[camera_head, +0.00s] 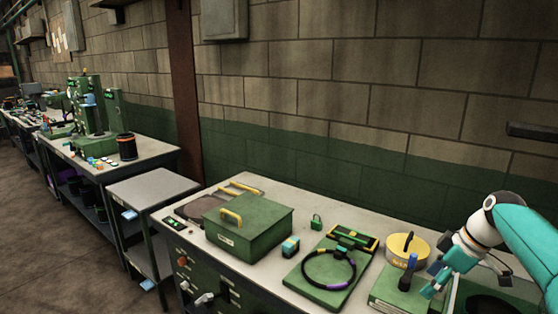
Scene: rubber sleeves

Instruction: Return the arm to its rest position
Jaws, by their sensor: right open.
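My right arm comes in from the right edge in teal and white. My right gripper (431,281) is open, above the front right of the bench, beside a green block (392,290) with a dark blue upright piece (408,272) on it. I cannot tell whether the gripper touches the block. A black ring with purple and yellow bands (330,282), perhaps sleeves, lies on a green board (306,284) left of the block. My left gripper is not in view.
The bench top (268,262) holds a green lidded box (262,228) with a yellow handle, a small blue and green box (290,247), a green padlock (316,222) and a round yellow tin (413,247). A block wall (340,100) stands behind. A lower table (155,187) stands left.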

